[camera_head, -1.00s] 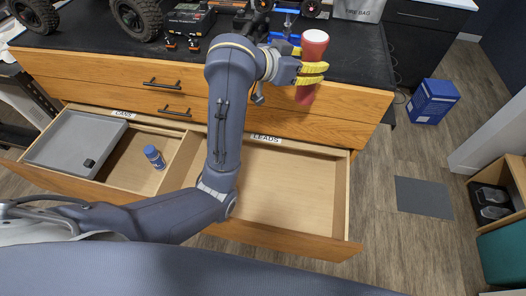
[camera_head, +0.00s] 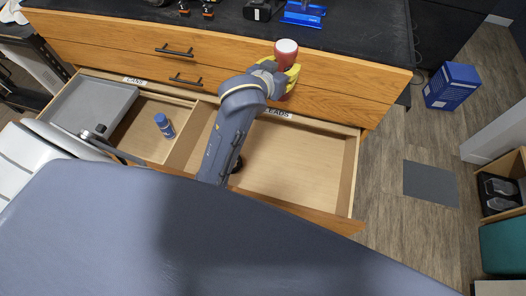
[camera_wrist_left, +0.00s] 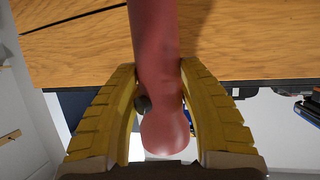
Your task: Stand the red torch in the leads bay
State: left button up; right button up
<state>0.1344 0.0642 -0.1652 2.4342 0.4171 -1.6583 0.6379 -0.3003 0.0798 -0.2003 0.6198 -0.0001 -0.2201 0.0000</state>
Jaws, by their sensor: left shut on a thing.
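The red torch (camera_head: 286,48) is held upright by my left gripper (camera_head: 288,76), with its pale-rimmed top towards the head camera. The gripper is above the back edge of the leads bay, in front of the wooden drawer fronts. In the left wrist view the torch (camera_wrist_left: 157,60) lies between the yellow fingers (camera_wrist_left: 160,110), which are shut on it. The leads bay (camera_head: 290,165) is the right compartment of the open drawer; its visible floor is bare. The LEADS label (camera_head: 276,112) is on its back edge. My left arm hides the bay's left part. My right gripper is not in view.
The left CANS bay holds a grey case (camera_head: 92,103) and a blue can (camera_head: 164,125). A divider separates the two bays. The black worktop (camera_head: 350,35) carries a blue stand (camera_head: 303,13). A blue box (camera_head: 452,87) stands on the floor at right.

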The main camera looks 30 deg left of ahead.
pick_arm(q)
jog(key=s+d+f+m+g+h, duration=0.3)
jog(key=d+f+m+h, duration=0.2)
jog(key=d+f, duration=0.4)
jog(key=s+d+f+m+g+h, duration=0.3)
jog(key=d+f+m+h, duration=0.3)
jog(key=d+f, duration=0.4)
jog(key=shift+s+d, duration=0.4)
jog(key=shift+s, duration=0.2)
notch_tip(320, 180, down, 20)
jog(key=shift+f, duration=0.15)
jog(key=o, duration=1.3)
